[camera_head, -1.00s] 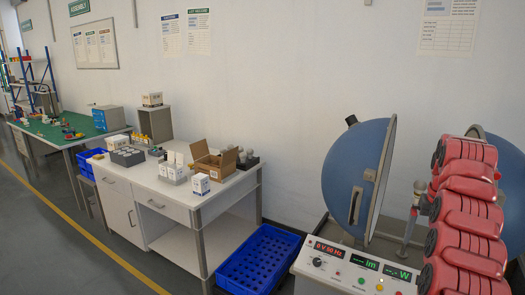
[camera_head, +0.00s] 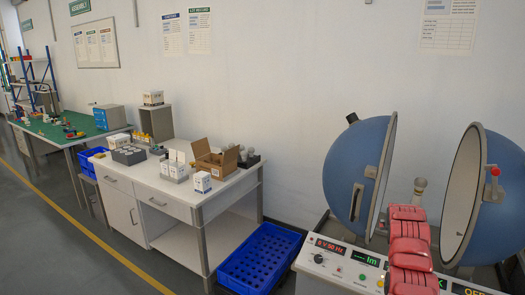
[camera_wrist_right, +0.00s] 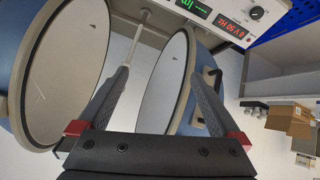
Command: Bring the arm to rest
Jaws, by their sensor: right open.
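My right arm shows as stacked red links low at the right of the head view, in front of the test console; its gripper is not visible there. In the right wrist view my right gripper (camera_wrist_right: 158,72) is open, its two dark fingers spread with nothing between them. Beyond the fingers are the two white-faced halves of the opened sphere and a thin pale post (camera_wrist_right: 138,40). In the head view a pale bulb-like top (camera_head: 419,186) shows between the halves, partly hidden by my arm. My left gripper is not in view.
The blue left half (camera_head: 350,165) and right half (camera_head: 498,215) of the sphere stand apart behind the console (camera_head: 333,265) with lit displays. A white bench (camera_head: 235,185) carries boxes, an open carton (camera_head: 215,160) and bulbs.

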